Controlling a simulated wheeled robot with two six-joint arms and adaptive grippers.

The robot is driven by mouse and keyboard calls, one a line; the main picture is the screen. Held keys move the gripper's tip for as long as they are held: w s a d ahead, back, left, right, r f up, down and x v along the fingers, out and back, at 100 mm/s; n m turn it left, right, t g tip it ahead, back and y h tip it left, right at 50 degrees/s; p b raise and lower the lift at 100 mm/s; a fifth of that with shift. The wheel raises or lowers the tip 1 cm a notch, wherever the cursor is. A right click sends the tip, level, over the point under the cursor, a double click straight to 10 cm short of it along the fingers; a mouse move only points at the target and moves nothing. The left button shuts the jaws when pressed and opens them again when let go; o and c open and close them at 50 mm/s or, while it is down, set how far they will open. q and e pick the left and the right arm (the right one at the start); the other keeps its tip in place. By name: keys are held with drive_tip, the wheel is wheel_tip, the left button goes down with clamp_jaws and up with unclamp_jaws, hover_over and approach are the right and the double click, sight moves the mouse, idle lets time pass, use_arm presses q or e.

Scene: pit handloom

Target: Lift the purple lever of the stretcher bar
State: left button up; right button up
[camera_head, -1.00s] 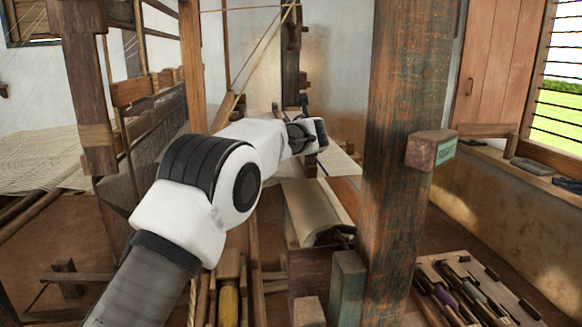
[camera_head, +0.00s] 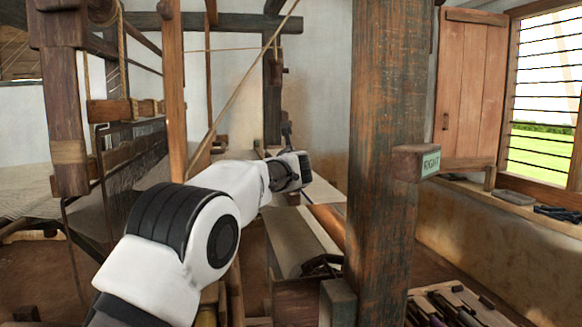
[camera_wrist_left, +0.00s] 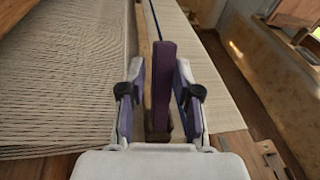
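The purple lever (camera_wrist_left: 163,85) stands upright in the middle of the left wrist view, on a wooden bar (camera_wrist_left: 146,45) that runs away between two stretches of pale cloth. My left gripper (camera_wrist_left: 160,88) has its two fingers on either side of the lever. The fingers are open, with a small gap on the left and a narrower one on the right. In the head view my left gripper (camera_head: 294,168) is small and far along the arm, and the lever cannot be made out there. My right gripper is not in view.
A thick wooden post (camera_head: 385,150) stands right of my left arm, with a small labelled block (camera_head: 415,162) on it. A cloth roll (camera_head: 300,245) lies beyond the arm. A tray of tools (camera_head: 450,305) is at lower right. Loom frame posts (camera_head: 62,100) stand at left.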

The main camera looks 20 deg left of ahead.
use_arm(q)
drive_tip(key=shift+w+a+f, duration=0.1)
drive_tip(key=shift+w+f, duration=0.05)
drive_tip(key=shift+s+d+r, duration=0.2)
drive_tip(key=shift+s, duration=0.2)
drive_tip(key=v, duration=1.1)
drive_tip(key=shift+s+f, duration=0.1)
